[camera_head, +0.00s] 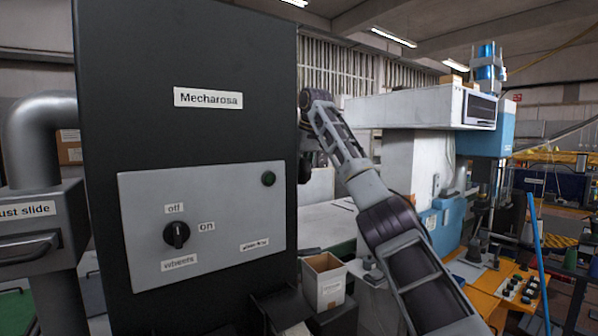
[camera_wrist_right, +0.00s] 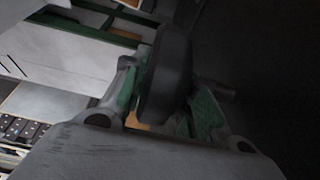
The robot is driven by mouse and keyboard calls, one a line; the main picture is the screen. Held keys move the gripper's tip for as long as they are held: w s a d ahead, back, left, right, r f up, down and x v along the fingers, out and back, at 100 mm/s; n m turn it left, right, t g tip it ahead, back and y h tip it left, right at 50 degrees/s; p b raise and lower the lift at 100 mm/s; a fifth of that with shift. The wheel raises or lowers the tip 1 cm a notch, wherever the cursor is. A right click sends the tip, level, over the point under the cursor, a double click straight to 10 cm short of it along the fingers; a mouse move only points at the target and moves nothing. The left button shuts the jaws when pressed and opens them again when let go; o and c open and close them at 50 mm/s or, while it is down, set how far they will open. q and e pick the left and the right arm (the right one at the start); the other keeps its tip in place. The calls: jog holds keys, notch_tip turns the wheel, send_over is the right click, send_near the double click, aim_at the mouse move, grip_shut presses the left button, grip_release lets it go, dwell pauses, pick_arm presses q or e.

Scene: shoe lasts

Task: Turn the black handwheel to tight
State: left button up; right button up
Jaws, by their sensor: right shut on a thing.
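The black handwheel (camera_wrist_right: 167,72) shows edge-on in the right wrist view as a thick dark disc. My right gripper (camera_wrist_right: 168,88) is shut on its rim, with one green-padded finger on each side. A short dark peg, perhaps the wheel's handle, sticks out beside the right finger. In the head view my right arm reaches up to the right side of the black cabinet (camera_head: 190,60). The gripper and wheel there are mostly hidden by the cabinet's edge. Any marking for tight cannot be seen. My left gripper is not in view.
A cardboard box (camera_head: 324,284) stands right of the cabinet. A white and blue machine (camera_head: 415,108) stands behind my arm. A grey pipe (camera_head: 33,125) is at left.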

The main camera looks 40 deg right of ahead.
dwell(0.3)
jog(key=o, duration=1)
jog(key=shift+r, duration=0.2)
jog(key=shift+v, duration=5.5)
jog(key=shift+s+r, duration=0.15)
jog(key=shift+r, duration=0.1)
